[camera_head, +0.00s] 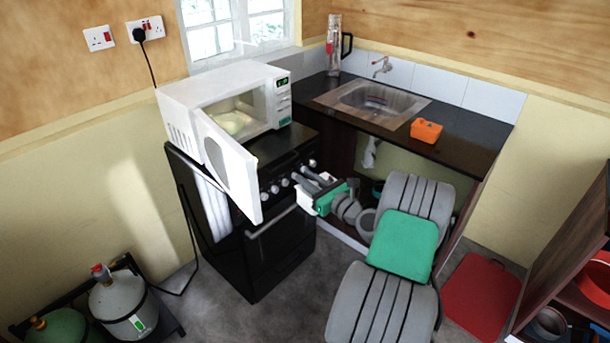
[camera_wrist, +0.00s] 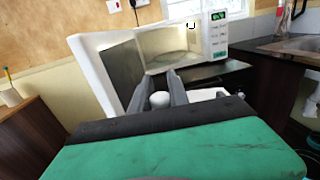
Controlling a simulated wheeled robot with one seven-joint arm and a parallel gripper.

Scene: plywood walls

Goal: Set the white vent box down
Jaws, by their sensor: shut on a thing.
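My gripper (camera_head: 309,181) reaches out in front of the black stove's knobs, below the open microwave door. In the wrist view my gripper (camera_wrist: 158,84) shows two grey fingers past a green body, with a small white rounded part (camera_wrist: 160,100) between them. The gripper is shut on a white thing, which I take as the white vent box; a white block (camera_head: 304,198) shows by the fingers in the head view. Its vents cannot be made out, and the fingers and green body hide much of it. It appears held in the air.
A white microwave (camera_head: 184,93) stands on the black stove (camera_head: 278,249) with its door (camera_head: 230,165) swung open toward me. The counter (camera_head: 461,139) holds a sink (camera_head: 372,103) and an orange box (camera_head: 426,130). The grey floor has room before the stove.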

